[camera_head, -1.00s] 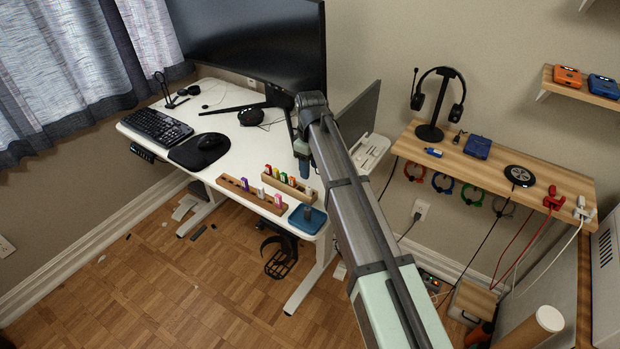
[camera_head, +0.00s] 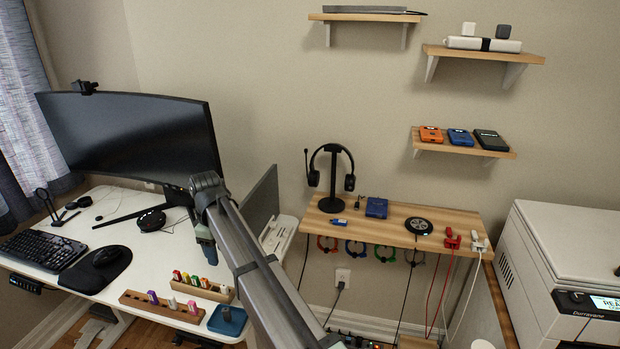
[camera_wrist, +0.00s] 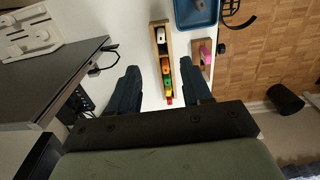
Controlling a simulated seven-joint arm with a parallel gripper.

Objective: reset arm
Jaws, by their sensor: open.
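My gripper (camera_wrist: 160,72) is open and empty in the wrist view, its two dark fingers apart on either side of a wooden holder (camera_wrist: 154,62) with several coloured pieces. The fingers look above the desk, though the exact gap is unclear. In the head view my arm reaches in from the bottom, and my gripper (camera_head: 208,252) hangs down over the white desk (camera_head: 100,205), near its right end. The fingertips are small and hard to make out there.
A blue tray (camera_head: 227,321) and a second wooden holder (camera_head: 160,307) lie near the desk's front edge. A monitor (camera_head: 135,140) and a laptop screen (camera_head: 260,200) stand close behind my arm. A wooden shelf (camera_head: 465,222) with a headset stand is to the right.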

